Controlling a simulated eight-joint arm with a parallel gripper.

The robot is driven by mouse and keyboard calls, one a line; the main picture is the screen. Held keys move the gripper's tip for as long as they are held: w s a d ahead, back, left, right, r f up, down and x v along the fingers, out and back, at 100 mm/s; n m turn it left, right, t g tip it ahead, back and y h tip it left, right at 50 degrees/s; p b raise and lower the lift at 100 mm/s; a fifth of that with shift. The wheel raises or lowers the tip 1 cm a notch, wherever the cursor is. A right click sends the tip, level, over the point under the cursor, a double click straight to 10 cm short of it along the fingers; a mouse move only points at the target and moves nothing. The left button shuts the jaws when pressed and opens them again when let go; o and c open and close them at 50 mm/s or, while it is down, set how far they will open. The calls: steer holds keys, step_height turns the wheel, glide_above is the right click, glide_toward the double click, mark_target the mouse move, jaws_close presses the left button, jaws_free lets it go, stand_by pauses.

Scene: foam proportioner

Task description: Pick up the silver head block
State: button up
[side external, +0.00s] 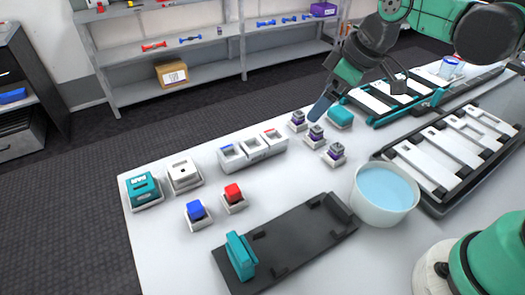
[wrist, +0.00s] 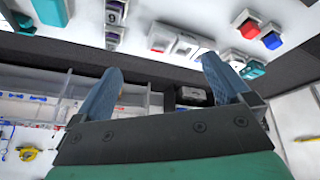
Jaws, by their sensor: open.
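Three small blocks with silver-grey tops and purple lower parts, the nearest one (side external: 335,152), the middle one (side external: 316,134) and the farthest one (side external: 297,120), stand upright in separate white holders on the white table. I cannot tell which is the one meant. Holders of this kind also show at the top of the wrist view (wrist: 114,36), partly cut off. My gripper (side external: 322,106) is above the table, just beyond and right of these blocks. In the wrist view its two blue fingers stand wide apart with nothing between them (wrist: 162,80).
A teal block (side external: 340,117) sits close by the gripper. A white bowl (side external: 385,194) of blue liquid, a black fixture (side external: 285,243) and a white three-bay holder (side external: 252,149) surround the blocks. Red (side external: 233,193) and blue (side external: 196,210) blocks stand at front left. Racks (side external: 440,150) fill the right.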

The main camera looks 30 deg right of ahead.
steer(key=w+a+f+n+g+y, duration=0.1)
steer(key=w+a+f+n+g, duration=0.1)
steer(key=w+a+f+n, duration=0.3)
steer(key=n+g+y, duration=0.2)
steer(key=n, duration=0.4)
glide_toward(251, 150)
steer(key=shift+x, duration=1.2)
steer(key=shift+w+a+f+n+g, duration=0.2)
steer(key=shift+f+n+g, duration=0.05)
steer(key=shift+n+g, duration=0.05)
steer(key=x, duration=0.5)
steer(key=shift+a+f, duration=0.1)
steer(key=shift+f, duration=0.3)
jaws_close()
steer(key=shift+r, duration=0.1)
